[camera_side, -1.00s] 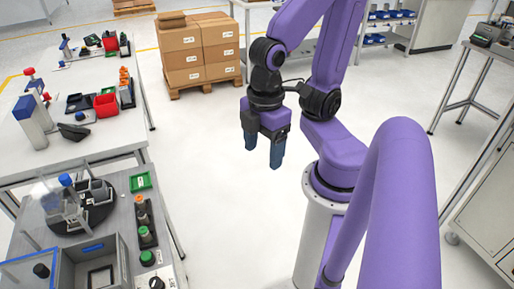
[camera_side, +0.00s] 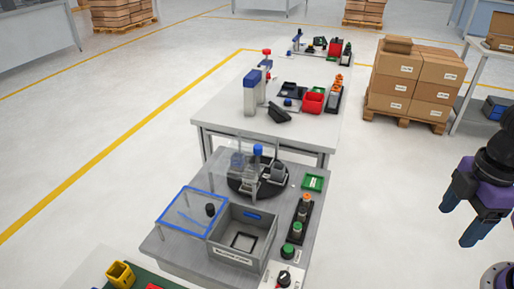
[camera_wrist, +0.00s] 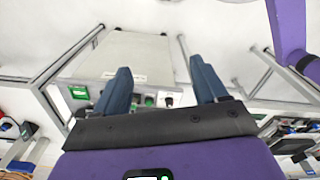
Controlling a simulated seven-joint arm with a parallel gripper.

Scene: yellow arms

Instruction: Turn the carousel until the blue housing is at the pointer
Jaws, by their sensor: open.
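The carousel (camera_side: 272,188) is a dark round turntable on the grey bench, left of centre in the side view. Several grey housings stand on it. A blue-topped upright part (camera_side: 258,151) rises at its middle, and a bluish shape (camera_side: 237,160) shows faintly behind a clear panel. I cannot tell which is the blue housing, and I cannot make out the pointer. My gripper (camera_side: 460,220) is open and empty at the right edge, over the floor, well apart from the carousel. Its two fingers also show spread in the wrist view (camera_wrist: 160,78), where I cannot make out the carousel.
A grey bin (camera_side: 228,247) and a blue-framed clear cover (camera_side: 178,212) stand in front of the carousel. A dark strip with coloured knobs (camera_side: 303,215) and a green tray (camera_side: 313,182) lie to its right. Stacked cartons (camera_side: 412,85) stand behind. The floor between bench and gripper is clear.

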